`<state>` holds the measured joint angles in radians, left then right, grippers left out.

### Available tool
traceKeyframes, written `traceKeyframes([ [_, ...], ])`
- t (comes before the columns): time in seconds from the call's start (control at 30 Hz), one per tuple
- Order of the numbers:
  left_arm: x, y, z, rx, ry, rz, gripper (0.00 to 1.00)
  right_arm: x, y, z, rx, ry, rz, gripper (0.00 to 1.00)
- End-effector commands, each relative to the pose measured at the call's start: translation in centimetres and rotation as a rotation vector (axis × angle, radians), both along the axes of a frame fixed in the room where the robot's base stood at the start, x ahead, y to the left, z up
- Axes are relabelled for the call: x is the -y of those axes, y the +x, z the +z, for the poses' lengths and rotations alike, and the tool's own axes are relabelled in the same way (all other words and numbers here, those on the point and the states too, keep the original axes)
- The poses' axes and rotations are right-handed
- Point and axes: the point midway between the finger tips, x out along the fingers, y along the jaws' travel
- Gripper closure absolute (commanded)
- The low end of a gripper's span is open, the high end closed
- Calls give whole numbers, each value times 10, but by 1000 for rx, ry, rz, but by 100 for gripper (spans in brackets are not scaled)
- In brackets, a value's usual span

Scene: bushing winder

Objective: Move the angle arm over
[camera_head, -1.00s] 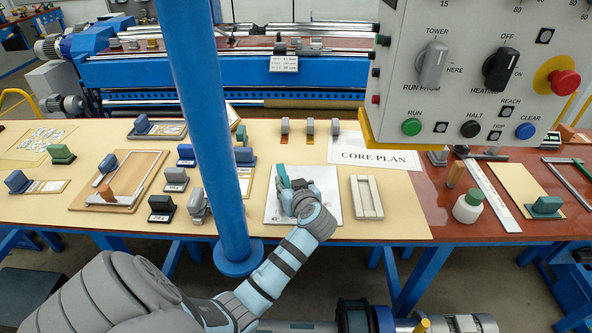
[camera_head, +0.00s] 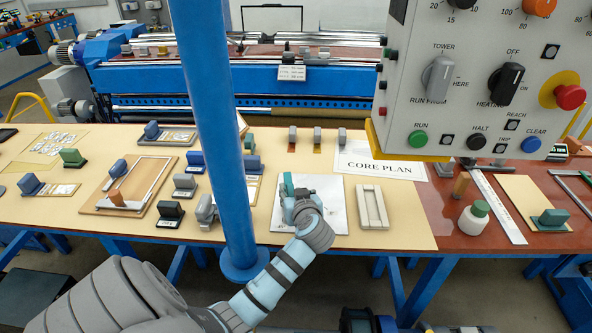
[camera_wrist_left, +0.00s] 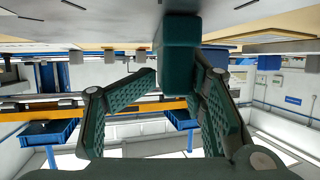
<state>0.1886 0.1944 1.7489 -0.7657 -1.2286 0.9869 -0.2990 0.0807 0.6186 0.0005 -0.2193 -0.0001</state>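A pale square plate (camera_head: 332,220) lies on the bench in the head view. An upright teal block (camera_head: 288,184) stands at its upper left; it looks like the handle of the angle arm, but the arm itself is hidden. My left gripper (camera_head: 299,196) is low over the plate, just right of the block. In the left wrist view, which looks upside down, the dark green block (camera_wrist_left: 180,48) stands between the tips of my left gripper (camera_wrist_left: 178,78). The fingers are spread, with a gap to the left finger; the right finger is close to or touching the block. My right gripper is out of view.
A blue post (camera_head: 215,130) rises left of my forearm. A control panel (camera_head: 465,85) hangs at the upper right. A pale slotted frame (camera_head: 372,207) lies right of the plate. Several handled blocks and a wooden tray (camera_head: 95,203) lie on the left.

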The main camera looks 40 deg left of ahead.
Motion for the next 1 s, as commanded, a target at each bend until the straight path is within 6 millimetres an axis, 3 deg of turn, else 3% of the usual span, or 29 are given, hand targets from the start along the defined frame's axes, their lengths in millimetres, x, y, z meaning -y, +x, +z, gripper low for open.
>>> traceKeyframes([
  [0.43,79,-56,39,5,-6,1,62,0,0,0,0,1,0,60],
  [0.77,89,-63,46,4,2,1,62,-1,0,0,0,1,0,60],
  [0.87,89,-62,45,5,7,-11,74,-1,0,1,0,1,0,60],
  [1.0,98,-43,38,34,54,-174,97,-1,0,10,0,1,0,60],
])
